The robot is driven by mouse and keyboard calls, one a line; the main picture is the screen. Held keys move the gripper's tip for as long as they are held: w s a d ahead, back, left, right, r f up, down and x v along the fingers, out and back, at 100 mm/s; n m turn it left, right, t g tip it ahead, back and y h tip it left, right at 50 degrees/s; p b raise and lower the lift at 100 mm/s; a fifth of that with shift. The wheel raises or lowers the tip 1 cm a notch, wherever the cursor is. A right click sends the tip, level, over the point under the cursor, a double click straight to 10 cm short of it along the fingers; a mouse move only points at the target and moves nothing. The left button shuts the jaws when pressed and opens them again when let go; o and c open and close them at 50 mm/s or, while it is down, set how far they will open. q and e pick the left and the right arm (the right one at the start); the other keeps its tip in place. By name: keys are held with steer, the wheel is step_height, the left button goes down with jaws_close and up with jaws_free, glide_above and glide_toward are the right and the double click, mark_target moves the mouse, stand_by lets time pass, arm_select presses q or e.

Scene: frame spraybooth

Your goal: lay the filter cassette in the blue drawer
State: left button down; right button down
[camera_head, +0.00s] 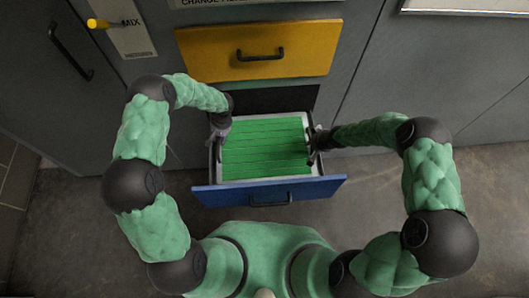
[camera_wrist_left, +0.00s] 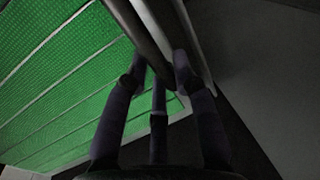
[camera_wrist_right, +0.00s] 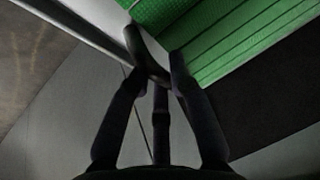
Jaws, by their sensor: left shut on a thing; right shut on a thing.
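The filter cassette (camera_head: 262,150) has a green ribbed face in a pale frame. It lies flat over the opening of the pulled-out blue drawer (camera_head: 268,194); I cannot tell whether it rests on the drawer's bottom. My left gripper (camera_head: 218,134) is shut on a dark handle at the cassette's left side, and its fingers show in the left wrist view (camera_wrist_left: 158,75). My right gripper (camera_head: 314,147) is shut on the dark handle at the right side, seen in the right wrist view (camera_wrist_right: 158,75). The drawer's inside is mostly hidden under the cassette.
A closed yellow drawer (camera_head: 262,52) with a dark handle is above the blue one. A dark gap (camera_head: 275,98) lies between them. Grey cabinet doors (camera_head: 440,70) flank the drawers. A yellow knob (camera_head: 96,23) is at upper left. The floor (camera_head: 490,220) at right is clear.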

arm_select(q)
steer(key=shift+w+a+f, duration=0.15)
steer(key=shift+a+f, duration=0.2)
steer(key=shift+f, duration=0.05)
arm_select(e)
steer(key=shift+w+d+f, duration=0.35)
steer(key=shift+w+f, duration=0.05)
arm_select(q)
steer(key=c, duration=1)
jaws_free()
steer(key=shift+d+f, duration=0.1)
arm_select(e)
steer(key=c, duration=1.1)
jaws_free()
steer(key=shift+s+a+f, duration=0.1)
steer(key=shift+s, duration=0.15)
steer(key=shift+c, duration=0.2)
arm_select(q)
steer(key=shift+s, duration=0.2)
arm_select(e)
steer(key=shift+a, duration=0.1)
arm_select(q)
steer(key=shift+d, duration=0.15)
arm_select(e)
steer(key=shift+s+a+f, duration=0.1)
steer(key=shift+s, duration=0.05)
